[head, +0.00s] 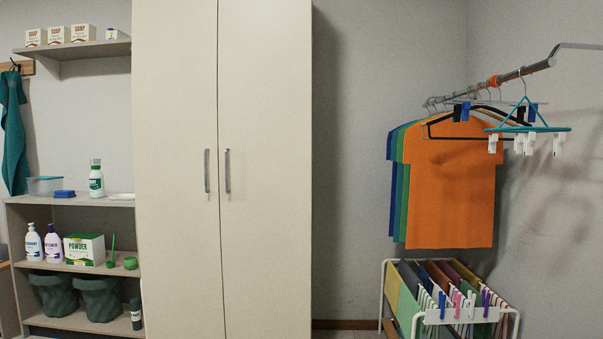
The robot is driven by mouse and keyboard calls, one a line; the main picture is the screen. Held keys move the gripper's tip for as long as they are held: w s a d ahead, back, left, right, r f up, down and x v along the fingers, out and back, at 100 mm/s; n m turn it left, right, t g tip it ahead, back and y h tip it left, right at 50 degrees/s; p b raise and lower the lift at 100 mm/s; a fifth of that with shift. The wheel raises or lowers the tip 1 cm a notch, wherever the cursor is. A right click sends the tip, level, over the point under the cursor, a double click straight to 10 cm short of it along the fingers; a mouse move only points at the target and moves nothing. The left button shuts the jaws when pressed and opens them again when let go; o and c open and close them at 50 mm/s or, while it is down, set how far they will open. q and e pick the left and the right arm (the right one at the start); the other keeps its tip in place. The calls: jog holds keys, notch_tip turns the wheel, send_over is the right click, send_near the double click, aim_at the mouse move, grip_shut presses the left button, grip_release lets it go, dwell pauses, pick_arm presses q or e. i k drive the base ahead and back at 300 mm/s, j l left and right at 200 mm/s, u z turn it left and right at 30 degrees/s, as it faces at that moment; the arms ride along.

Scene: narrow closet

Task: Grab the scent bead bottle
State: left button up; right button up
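No label that I can read names scent beads, so I cannot tell which bottle is the scent bead bottle. A white and green bottle (96,181) stands upright on the left shelf unit's top. A small dark bottle with a pale label (136,314) stands at the right end of its low shelf. Two white pump bottles, one with a blue label (33,243) and one with a purple label (53,244), stand on the middle shelf. Neither of my grippers is in view.
Hanging shirts (452,190) and a drying rack (445,314) are at right.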

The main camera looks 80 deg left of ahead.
aim_at(96, 177)
jog(key=u, duration=3.8)
jog(key=i+j+u, duration=0.35)
jog(key=i, duration=0.15)
jog(key=i+j+u, duration=0.1)
jog(key=i+u, duration=0.25)
jog(key=i, duration=0.15)
jog(key=i+j, duration=0.15)
jog(key=i, duration=0.35)
jog(key=i+j+z, duration=0.1)
jog(key=i, duration=0.45)
jog(key=i+j, duration=0.2)
jog(key=i, duration=0.3)
jog(key=i+z, duration=0.15)
jog(key=z, duration=0.25)
jog(key=i+j+z, duration=0.2)
jog(key=z, duration=0.15)
jog(key=i+j+z, duration=0.15)
jog(key=z, duration=0.25)
jog(key=i+j+z, duration=0.1)
jog(key=z, duration=0.3)
